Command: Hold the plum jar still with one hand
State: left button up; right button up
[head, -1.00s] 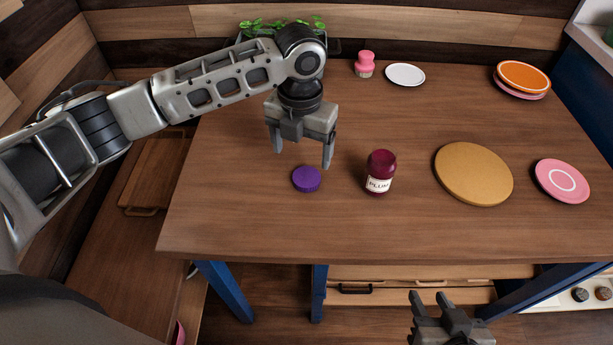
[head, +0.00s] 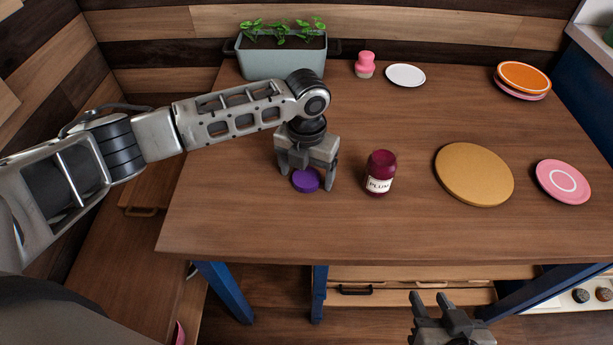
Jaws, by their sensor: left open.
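The plum jar (head: 380,173) is a dark red jar with a white label reading "PLUM". It stands upright on the wooden table, with no gripper touching it. A purple lid (head: 306,180) lies on the table to the left of the jar. My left gripper (head: 307,184) is open and low, pointing down, with its fingers on either side of the lid; I cannot tell whether they touch it. My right gripper (head: 430,298) is at the bottom of the view, below the table's front edge. Its fingers are apart and nothing is between them.
A round wooden board (head: 473,174) and a pink plate (head: 563,182) lie right of the jar. A planter (head: 272,62), a pink bottle (head: 365,65), a white plate (head: 405,75) and an orange plate (head: 523,76) stand at the back. The table's front centre is clear.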

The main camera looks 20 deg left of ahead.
aim_at(308, 178)
dwell(0.3)
pick_arm(q)
jog(key=c, duration=1.1)
jog(key=shift+o, duration=0.2)
jog(key=shift+r, duration=0.5)
notch_tip(308, 178, up, 3)
jog(key=shift+d+f, duration=0.15)
jog(key=shift+f, duration=0.05)
jog(key=s+d+r, duration=0.8)
jog(key=s+r, duration=0.1)
jog(key=s, duration=0.2)
jog(key=shift+d+r, duration=0.15)
